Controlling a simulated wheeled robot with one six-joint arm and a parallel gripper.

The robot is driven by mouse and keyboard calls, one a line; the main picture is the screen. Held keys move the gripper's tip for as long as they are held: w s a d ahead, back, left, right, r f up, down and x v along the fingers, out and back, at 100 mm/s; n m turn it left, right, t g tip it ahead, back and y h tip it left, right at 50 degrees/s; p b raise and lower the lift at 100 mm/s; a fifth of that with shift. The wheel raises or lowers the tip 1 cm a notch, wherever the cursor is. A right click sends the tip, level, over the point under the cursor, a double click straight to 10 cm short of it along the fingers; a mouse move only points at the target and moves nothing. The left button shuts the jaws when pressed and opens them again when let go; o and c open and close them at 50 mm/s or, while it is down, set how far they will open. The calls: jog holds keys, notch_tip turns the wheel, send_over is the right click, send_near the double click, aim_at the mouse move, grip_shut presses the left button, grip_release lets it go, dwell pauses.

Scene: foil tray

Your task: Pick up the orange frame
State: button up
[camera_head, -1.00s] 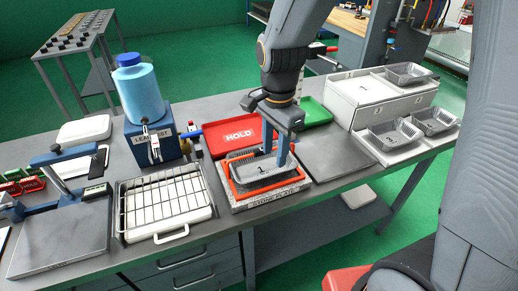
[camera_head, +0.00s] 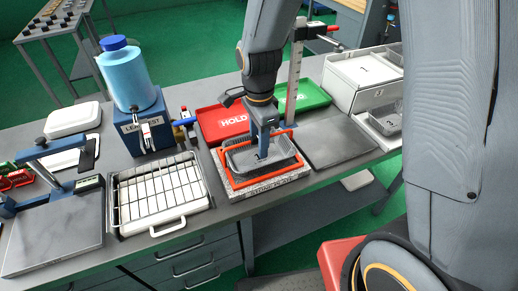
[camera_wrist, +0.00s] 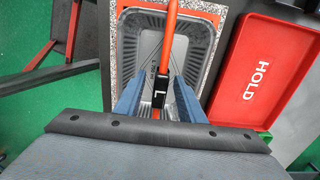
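The orange frame (camera_head: 234,183) lies around the rim of a grey foil tray (camera_head: 240,160) on a speckled stone plate (camera_head: 270,188). In the wrist view an orange bar (camera_wrist: 170,35) of the frame runs above the tray (camera_wrist: 205,50), with a black tag marked L (camera_wrist: 160,88). My gripper (camera_head: 262,155) points down over the tray. In the wrist view its two blue fingers (camera_wrist: 160,80) stand apart, one on each side of the bar, with visible gaps. The fingers hide part of the tray and bar.
A red HOLD tray (camera_head: 222,122) lies behind the plate, with a green tray (camera_head: 312,95) beyond it. A tall post (camera_head: 294,75) stands close behind my arm. A wire rack (camera_head: 160,195) is to the left. A bare grey slab (camera_head: 335,143) is to the right.

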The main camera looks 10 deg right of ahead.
jog(key=shift+f+p, duration=0.3)
jog(key=shift+f, duration=1.05)
jog(key=c, duration=0.9)
grip_shut()
jog(key=shift+r, duration=0.15)
